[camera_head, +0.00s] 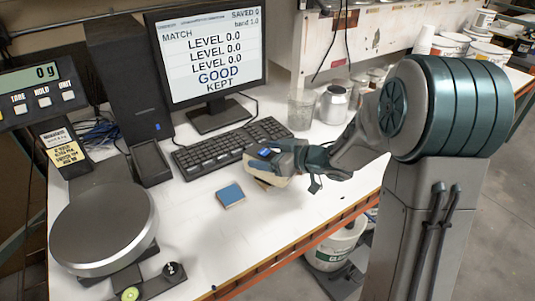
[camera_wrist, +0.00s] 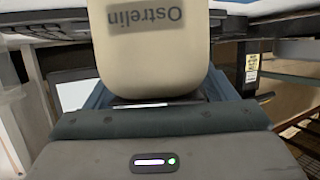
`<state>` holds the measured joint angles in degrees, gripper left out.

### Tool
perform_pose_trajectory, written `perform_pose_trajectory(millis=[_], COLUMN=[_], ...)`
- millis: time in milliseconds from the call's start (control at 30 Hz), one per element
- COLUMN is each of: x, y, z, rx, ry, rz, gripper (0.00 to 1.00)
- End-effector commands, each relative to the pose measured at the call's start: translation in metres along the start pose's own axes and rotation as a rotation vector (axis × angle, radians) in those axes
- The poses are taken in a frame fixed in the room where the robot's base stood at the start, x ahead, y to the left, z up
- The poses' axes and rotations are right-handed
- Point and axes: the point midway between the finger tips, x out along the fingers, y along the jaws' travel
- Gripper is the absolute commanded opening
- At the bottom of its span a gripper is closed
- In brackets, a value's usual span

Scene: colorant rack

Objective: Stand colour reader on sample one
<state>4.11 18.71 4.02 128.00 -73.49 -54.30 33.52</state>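My gripper (camera_head: 277,163) is over the bench, right of the keyboard. In the wrist view a cream rounded device labelled "Ostrelin" (camera_wrist: 150,60), seemingly the colour reader, sits between the fingers and looks gripped. The head view shows the same cream body (camera_head: 258,166) with a small blue screen, tilted, low above the bench. Its underside and any contact below it are hidden. A small blue-topped block (camera_head: 230,195), perhaps a sample, lies flat on the bench, left of and in front of the gripper. I cannot tell which sample is number one.
A keyboard (camera_head: 229,145) and a monitor (camera_head: 209,55) reading "GOOD KEPT" stand behind. A round scale (camera_head: 103,224) is at left, its display reading 0 g. A glass jar (camera_head: 301,109) and metal can (camera_head: 335,105) stand behind the gripper. The front bench is mostly clear.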

Motion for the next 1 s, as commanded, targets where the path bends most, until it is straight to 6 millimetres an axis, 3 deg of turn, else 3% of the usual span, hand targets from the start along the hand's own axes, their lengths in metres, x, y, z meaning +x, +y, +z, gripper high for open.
perform_pose_trajectory(millis=[267, 800, 1000], x=[-0.003, -0.104, -0.12], y=[0.0, 0.001, 0.002], z=[-0.005, -0.004, -0.004], rx=[-0.001, -0.001, -0.003], ry=[0.0, 0.0, -0.002], rz=[0.001, 0.005, 0.014], gripper=[0.78, 0.78, 0.78])
